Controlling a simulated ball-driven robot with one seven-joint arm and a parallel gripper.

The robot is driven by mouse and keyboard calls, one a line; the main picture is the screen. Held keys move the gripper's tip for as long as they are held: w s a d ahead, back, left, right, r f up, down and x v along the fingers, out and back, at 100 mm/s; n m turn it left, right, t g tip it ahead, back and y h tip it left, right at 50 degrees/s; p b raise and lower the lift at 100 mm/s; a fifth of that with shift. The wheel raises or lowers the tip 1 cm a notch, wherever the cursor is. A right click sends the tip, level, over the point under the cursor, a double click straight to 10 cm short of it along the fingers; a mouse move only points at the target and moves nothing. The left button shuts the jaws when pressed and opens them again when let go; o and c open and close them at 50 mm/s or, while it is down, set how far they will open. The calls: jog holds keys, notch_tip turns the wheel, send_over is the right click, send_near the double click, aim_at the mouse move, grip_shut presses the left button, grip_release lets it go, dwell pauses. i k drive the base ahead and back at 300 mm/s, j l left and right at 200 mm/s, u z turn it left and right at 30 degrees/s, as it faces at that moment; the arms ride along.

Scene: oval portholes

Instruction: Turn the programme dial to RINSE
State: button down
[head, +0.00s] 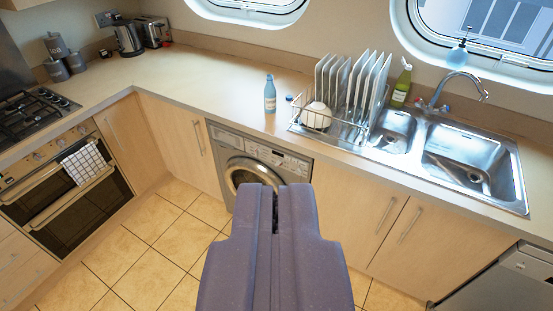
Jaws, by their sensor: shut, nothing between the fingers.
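The washing machine (222,142) stands under the counter, left of the picture's middle, with a silver front and a round door (246,171). Its control panel runs along the top of the front. A small round dial (251,147) seems to show on that panel, but its setting and any RINSE marking are too small to read. My gripper (276,190) is purple, shut and empty. It is in front of the machine and covers the lower right part of its front. I see no contact with the dial.
The counter (222,88) overhangs the machine. On it are a blue bottle (270,94), a dish rack (330,133) with plates and a sink (462,160). The oven (66,180) is at left, a dishwasher (500,285) at lower right. Tiled floor (150,240) is clear at lower left.

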aim_at(257, 151)
jog(key=i+u, duration=0.15)
jog(key=i, duration=0.35)
jog(key=i+u, duration=0.15)
jog(key=i, duration=0.4)
jog(key=i+l+u, duration=0.15)
jog(key=i, duration=0.35)
jog(key=i+l+u, duration=0.15)
jog(key=i, duration=0.35)
jog(key=i+l+u, duration=0.15)
jog(key=i+l, duration=0.2)
jog(key=i, duration=0.15)
